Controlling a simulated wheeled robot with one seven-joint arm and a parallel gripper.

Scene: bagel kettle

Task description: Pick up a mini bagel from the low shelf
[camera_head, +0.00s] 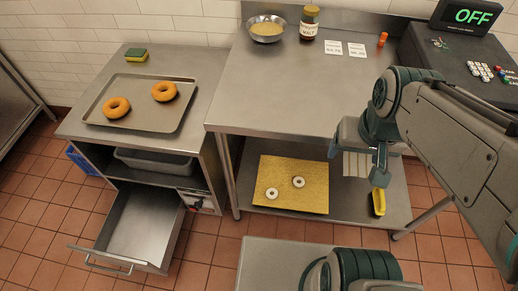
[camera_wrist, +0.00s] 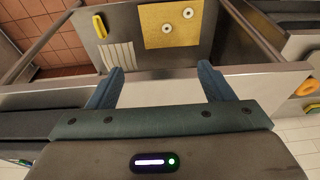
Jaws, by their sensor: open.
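Two small pale mini bagels lie apart on a yellow board on the low shelf (camera_head: 360,215) under the middle table. In the head view one mini bagel (camera_head: 272,193) is nearer the board's left front, and the other mini bagel (camera_head: 298,182) is near its middle. The yellow board (camera_head: 315,172) also shows in the wrist view (camera_wrist: 187,22), with both bagels on it. My gripper (camera_wrist: 160,75) is open and empty, its two fingers spread. In the head view it hangs at the table's front edge, to the right of the board and above the shelf. The bagels are in plain sight.
A yellow object (camera_head: 379,202) and a pale striped item (camera_head: 356,164) are on the shelf right of the board. The table's front edge and legs bound the shelf opening. An open drawer (camera_head: 130,235) juts out at left. A tray (camera_head: 138,118) with two large bagels sits on the left counter.

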